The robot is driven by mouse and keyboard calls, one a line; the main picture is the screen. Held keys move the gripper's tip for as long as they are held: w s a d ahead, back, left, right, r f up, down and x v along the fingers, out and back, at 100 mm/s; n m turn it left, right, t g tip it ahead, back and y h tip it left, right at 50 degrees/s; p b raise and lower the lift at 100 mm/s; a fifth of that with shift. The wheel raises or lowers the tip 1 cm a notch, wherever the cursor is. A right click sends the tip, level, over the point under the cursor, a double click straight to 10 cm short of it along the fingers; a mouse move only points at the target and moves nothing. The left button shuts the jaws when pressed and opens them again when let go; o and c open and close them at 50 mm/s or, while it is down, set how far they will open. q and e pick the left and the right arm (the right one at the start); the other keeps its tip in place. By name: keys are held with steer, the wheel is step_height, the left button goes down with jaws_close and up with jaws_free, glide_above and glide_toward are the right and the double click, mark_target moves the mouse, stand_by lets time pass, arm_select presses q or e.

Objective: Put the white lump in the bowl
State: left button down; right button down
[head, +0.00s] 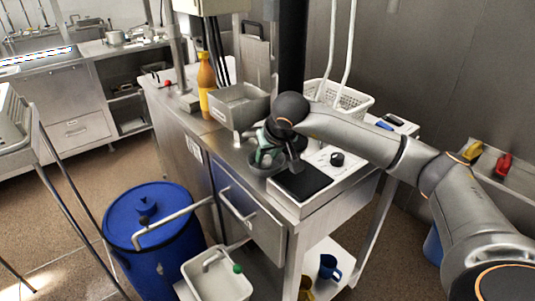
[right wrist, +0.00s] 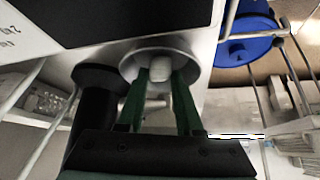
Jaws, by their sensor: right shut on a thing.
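In the right wrist view, the white lump (right wrist: 158,68) sits between the green fingers of my right gripper (right wrist: 160,78), which is shut on it. The round metal bowl (right wrist: 188,57) is right behind and around the lump in that view. I cannot tell whether the lump touches the bowl's floor. In the head view, my right gripper (head: 266,153) points down over the grey bowl (head: 257,171) at the counter's front edge, and it and the arm hide most of the lump. My left gripper is not in view.
A metal bin (head: 238,104), an orange bottle (head: 206,82) and a white perforated basket (head: 352,101) stand behind. A blue barrel (head: 160,235) is on the floor at left.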

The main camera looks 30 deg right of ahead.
mark_target(267, 160)
steer(key=shift+f, duration=0.15)
steer(key=shift+c, duration=2.4)
jaws_free()
step_height(267, 160, up, 7)
steer(key=p, duration=0.5)
steer(key=shift+p, duration=0.3)
